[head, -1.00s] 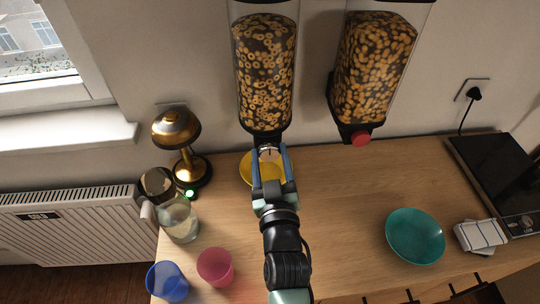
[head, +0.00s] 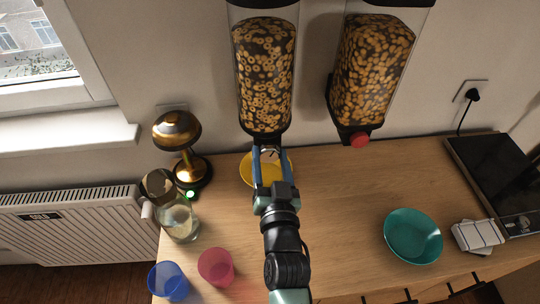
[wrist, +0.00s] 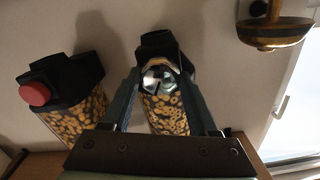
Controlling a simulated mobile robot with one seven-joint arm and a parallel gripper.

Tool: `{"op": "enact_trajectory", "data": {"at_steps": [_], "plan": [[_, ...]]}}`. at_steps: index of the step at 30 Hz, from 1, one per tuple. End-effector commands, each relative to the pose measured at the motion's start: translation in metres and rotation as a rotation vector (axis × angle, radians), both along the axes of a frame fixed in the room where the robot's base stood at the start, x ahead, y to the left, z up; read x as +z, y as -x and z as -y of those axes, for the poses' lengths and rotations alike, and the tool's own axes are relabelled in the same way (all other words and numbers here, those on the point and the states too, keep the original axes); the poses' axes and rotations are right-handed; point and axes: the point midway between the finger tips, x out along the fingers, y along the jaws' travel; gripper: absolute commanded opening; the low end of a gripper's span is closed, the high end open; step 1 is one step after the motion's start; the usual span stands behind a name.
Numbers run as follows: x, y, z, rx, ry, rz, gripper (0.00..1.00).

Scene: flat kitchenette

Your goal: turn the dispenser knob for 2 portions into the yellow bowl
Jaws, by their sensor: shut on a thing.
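The left dispenser (head: 263,75) is a clear wall-mounted hopper filled with ring cereal. Its pale, shiny knob (head: 269,154) faces me at the bottom, and it also shows in the wrist view (wrist: 160,77). My gripper (head: 270,153) is shut on this knob, one blue-grey finger on each side; the fingers also show in the wrist view (wrist: 162,80). The yellow bowl (head: 247,172) stands on the counter below the dispenser. My gripper hides part of the bowl, and I cannot tell what is in it.
A second dispenser (head: 368,75) with a red knob (head: 359,139) hangs to the right. A brass lamp (head: 178,130), glass jug (head: 178,215), pink cup (head: 215,266) and blue cup (head: 168,281) stand left. A teal bowl (head: 413,236) stands right. The counter's middle is clear.

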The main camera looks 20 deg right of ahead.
Motion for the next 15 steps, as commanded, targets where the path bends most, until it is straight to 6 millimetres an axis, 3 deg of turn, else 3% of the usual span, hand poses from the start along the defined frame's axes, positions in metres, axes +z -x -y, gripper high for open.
{"op": "enact_trajectory", "data": {"at_steps": [15], "plan": [[0.0, 0.0004, 0.0011, -0.001, -0.475, 0.135, 0.04]]}}
